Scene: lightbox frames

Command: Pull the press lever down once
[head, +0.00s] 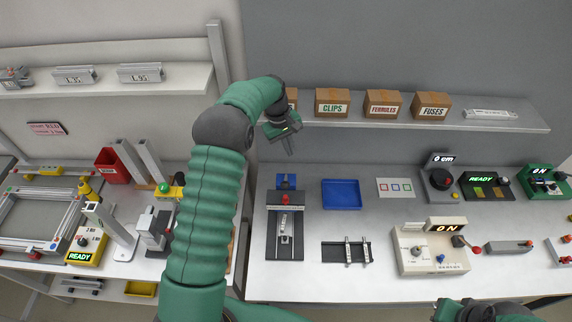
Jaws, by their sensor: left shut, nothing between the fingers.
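My left arm rises through the middle of the picture and hides part of the left bench. Beside the arm on that bench stand a grey block-shaped device (153,231) and grey upright columns with a green ball (164,187) near them. I cannot tell for certain which of these is the press or its lever. My left gripper is well above and to the right of them.
A control box (433,262) reading ON, a blue tray (341,195) and a black fixture (285,234) sit on the right bench. A shelf (400,123) with cardboard boxes hangs above. A yellow READY box (86,247) stands on the left bench.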

